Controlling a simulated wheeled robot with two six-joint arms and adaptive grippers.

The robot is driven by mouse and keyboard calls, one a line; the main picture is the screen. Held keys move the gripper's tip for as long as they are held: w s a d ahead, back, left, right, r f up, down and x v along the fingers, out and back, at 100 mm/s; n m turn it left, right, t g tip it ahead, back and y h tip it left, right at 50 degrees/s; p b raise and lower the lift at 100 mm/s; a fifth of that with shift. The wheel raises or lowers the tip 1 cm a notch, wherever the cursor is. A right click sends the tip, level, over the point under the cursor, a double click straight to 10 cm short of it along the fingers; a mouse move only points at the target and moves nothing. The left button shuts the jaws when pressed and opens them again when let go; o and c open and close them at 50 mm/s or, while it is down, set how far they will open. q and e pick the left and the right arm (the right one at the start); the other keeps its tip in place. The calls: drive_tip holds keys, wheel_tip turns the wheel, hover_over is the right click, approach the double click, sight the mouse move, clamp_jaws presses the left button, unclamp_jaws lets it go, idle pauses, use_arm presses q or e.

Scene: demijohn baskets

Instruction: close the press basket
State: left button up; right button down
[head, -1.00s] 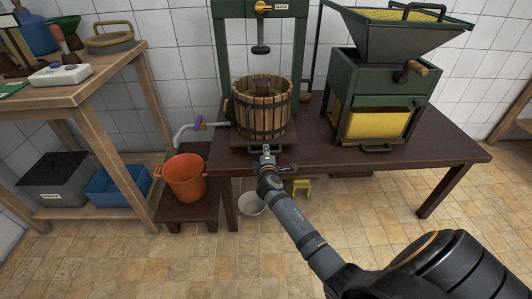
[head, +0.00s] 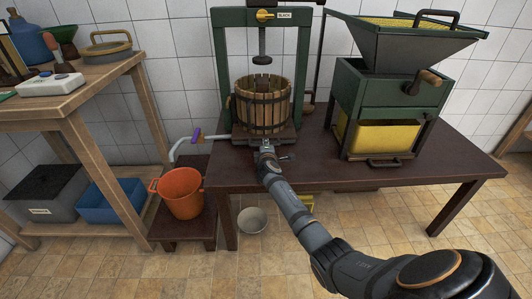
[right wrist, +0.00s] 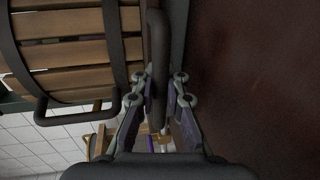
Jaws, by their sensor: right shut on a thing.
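The press basket (head: 263,106), round with wooden slats and dark metal hoops, stands on a dark tray (head: 243,135) between the green press frame's uprights (head: 222,80). The press screw (head: 262,47) hangs above the basket. My right gripper (head: 266,147) is at the tray's front edge, shut on a dark handle bar. In the right wrist view the fingers (right wrist: 160,88) sit on both sides of this handle bar (right wrist: 157,40), and the basket's slats (right wrist: 75,62) fill the upper left. The handle is mostly hidden by the gripper in the head view. My left gripper is not in view.
A green crusher (head: 390,95) with a yellow bin stands on the table right of the press. An orange bucket (head: 181,197) stands on a low stand at left, below a spout (head: 190,140). A pale bowl (head: 252,220) is on the floor. The tabletop in front is clear.

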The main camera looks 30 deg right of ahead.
drive_tip(key=shift+w+d+f, duration=0.1)
drive_tip(key=shift+w+f, duration=0.05)
drive_tip(key=shift+s+r, duration=0.2)
drive_tip(key=shift+r, duration=0.05)
drive_tip(key=c, duration=1.4)
unclamp_jaws()
drive_tip(key=shift+o, duration=0.2)
drive_tip(key=v, duration=1.2)
drive_tip(key=shift+s, duration=0.1)
